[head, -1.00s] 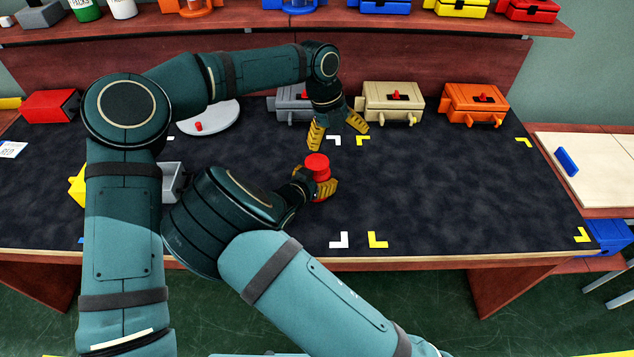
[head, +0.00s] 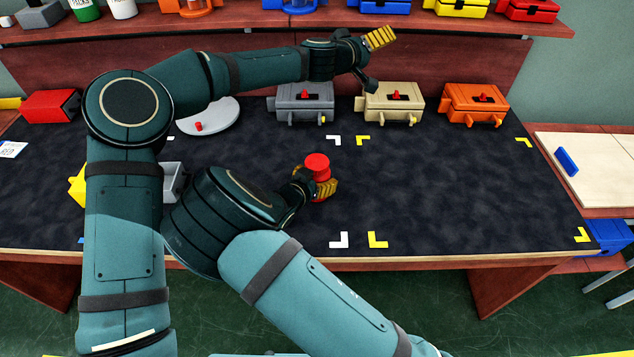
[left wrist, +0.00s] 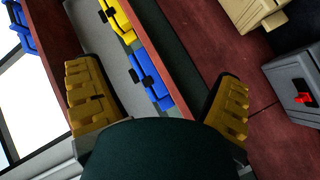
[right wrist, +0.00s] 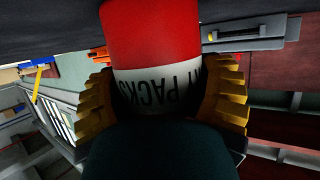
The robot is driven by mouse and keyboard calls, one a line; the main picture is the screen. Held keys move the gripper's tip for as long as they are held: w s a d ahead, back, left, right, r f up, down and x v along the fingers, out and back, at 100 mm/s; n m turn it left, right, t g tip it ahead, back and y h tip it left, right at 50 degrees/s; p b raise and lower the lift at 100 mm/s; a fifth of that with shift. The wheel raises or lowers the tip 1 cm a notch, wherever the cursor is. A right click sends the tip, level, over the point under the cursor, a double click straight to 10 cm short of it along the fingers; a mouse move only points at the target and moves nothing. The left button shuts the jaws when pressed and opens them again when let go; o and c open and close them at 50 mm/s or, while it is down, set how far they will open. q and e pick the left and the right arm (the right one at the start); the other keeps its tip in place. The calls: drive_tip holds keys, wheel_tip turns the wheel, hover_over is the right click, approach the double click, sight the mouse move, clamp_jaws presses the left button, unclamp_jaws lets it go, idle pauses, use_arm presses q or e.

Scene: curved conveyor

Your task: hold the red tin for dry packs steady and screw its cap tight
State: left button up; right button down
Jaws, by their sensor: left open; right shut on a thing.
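The red tin (head: 318,166) for dry packs stands upright near the middle of the dark table mat, its red top facing up. In the right wrist view the tin (right wrist: 150,35) shows a red body and a white band with black letters reading "PACKS". My right gripper (head: 324,189) is shut around the tin, a finger on each side. I cannot tell the cap apart from the red top, or how tight it sits. My left gripper (head: 375,62) is open and empty, raised behind and right of the tin, pointing right; its spread fingers show in the left wrist view (left wrist: 160,100).
Grey (head: 305,103), beige (head: 393,103) and orange (head: 477,105) boxes line the back of the table. A pale round disc (head: 212,117) with a red knob lies left. A shelf (head: 300,24) runs above. The mat right of the tin is clear.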

use_arm(q)
drive_tip(key=w+a+f+n+y, duration=0.2)
drive_tip(key=a+f+n+y, duration=0.3)
drive_tip(key=n, duration=0.6)
drive_tip(key=n+g+y, duration=0.5)
drive_tip(key=n+g, duration=0.6)
drive_tip(key=n, duration=0.7)
hover_over(317, 161)
drive_tip(key=f, duration=0.6)
drive_tip(key=w+f, duration=0.1)
drive_tip(key=f, duration=0.2)
drive_tip(key=shift+f, duration=0.25)
drive_tip(key=shift+s, duration=0.6)
drive_tip(key=shift+f, duration=0.1)
drive_tip(key=shift+f, duration=3.95)
